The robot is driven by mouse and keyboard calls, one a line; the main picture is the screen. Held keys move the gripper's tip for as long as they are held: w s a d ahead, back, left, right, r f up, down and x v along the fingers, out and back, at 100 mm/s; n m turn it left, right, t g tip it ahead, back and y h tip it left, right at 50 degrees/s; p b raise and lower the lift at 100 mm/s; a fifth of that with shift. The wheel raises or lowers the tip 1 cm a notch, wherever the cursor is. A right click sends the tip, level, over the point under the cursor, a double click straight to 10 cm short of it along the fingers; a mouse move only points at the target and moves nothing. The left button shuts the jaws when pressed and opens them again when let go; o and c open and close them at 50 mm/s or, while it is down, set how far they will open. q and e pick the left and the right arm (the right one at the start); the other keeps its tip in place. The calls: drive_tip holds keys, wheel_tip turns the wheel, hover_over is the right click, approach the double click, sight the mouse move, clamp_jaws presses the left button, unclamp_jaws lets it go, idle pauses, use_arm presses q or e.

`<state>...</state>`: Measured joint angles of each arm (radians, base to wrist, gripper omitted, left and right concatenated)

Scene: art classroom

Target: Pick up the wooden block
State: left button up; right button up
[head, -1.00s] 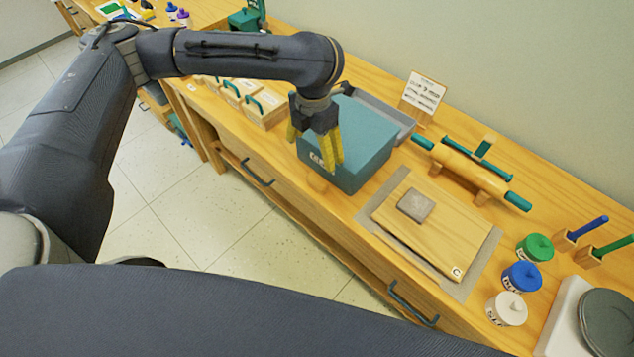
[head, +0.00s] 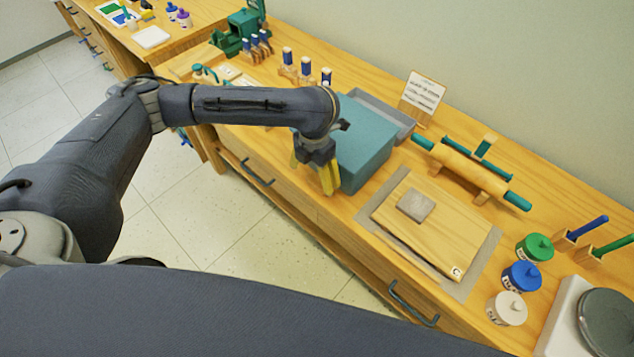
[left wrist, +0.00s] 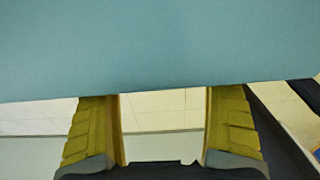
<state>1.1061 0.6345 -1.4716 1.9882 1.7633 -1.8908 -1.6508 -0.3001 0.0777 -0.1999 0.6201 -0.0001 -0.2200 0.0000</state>
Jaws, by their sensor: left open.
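My left gripper (head: 314,178) is open, fingers pointing down, at the front edge of the bench beside the teal box (head: 364,145). In the left wrist view, the gap between the fingers of my left gripper (left wrist: 163,102) looks empty, with pale floor tiles behind. The teal box (left wrist: 160,45) fills the top of that view. The wooden block does not show now; a small wooden piece seen earlier at the box's front lies where my gripper blocks the head view. My right gripper is not in view.
A wooden board (head: 425,238) with a grey slab (head: 416,205) lies right of the box. A rolling pin (head: 470,172) rests on a stand behind it. Paint-like jars, green (head: 534,247), blue (head: 521,276) and white (head: 507,308), stand further right. A grey tray (head: 385,112) sits behind the box.

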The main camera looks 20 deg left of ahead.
sight(315, 180)
use_arm(q)
drive_tip(key=shift+f, duration=1.9)
drive_tip(key=c, duration=1.3)
